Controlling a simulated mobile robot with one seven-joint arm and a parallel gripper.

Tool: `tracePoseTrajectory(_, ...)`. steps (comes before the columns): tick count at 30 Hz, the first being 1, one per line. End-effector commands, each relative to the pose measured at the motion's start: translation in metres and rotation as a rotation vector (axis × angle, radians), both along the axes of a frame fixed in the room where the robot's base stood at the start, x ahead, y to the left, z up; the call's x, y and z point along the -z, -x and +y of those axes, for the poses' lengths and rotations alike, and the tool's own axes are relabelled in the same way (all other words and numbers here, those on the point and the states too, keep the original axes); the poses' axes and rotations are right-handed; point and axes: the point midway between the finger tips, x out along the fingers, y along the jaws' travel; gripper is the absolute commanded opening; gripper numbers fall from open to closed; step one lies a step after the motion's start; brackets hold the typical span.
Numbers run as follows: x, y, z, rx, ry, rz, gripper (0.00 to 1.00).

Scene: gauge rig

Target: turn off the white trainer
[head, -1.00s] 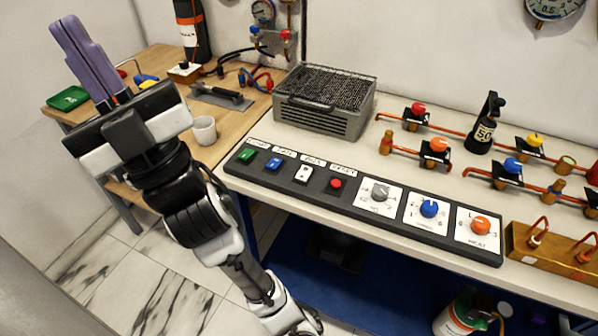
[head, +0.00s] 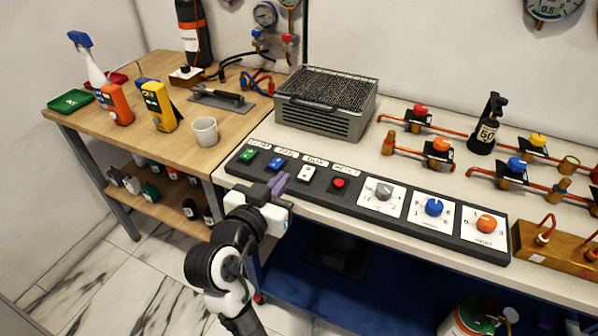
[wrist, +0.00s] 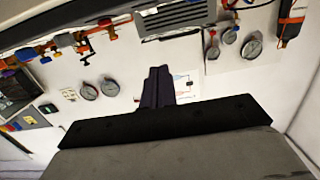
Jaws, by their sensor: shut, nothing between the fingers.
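The white switch (head: 306,174) sits on the long black control panel (head: 345,204), between a blue switch (head: 276,164) and a red button (head: 339,183). A small label stands above it, too small to read surely. My gripper (head: 281,182) is at the panel's front edge, just below and left of the white switch. Its purple fingers are shut together and empty; whether they touch the panel I cannot tell. In the wrist view the shut fingers (wrist: 157,87) point at the wall, and the switch does not show.
A green switch (head: 248,155) is at the panel's left end; grey, blue and orange knobs (head: 485,224) are on its right. A grey wire-topped box (head: 325,104) stands behind. Valves on copper pipes (head: 437,150) fill the right. A white cup (head: 205,131) stands on the wooden table.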

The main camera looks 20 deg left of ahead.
Motion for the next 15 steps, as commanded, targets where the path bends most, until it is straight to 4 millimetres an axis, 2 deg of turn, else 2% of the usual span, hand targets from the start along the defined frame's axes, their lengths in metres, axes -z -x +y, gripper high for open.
tracePoseTrajectory(11,0.002,-0.001,-0.002,0.01,0.0,0.008,0.0)
tracePoseTrajectory(15,0.002,-0.011,-0.003,0.012,0.001,0.008,0.0)
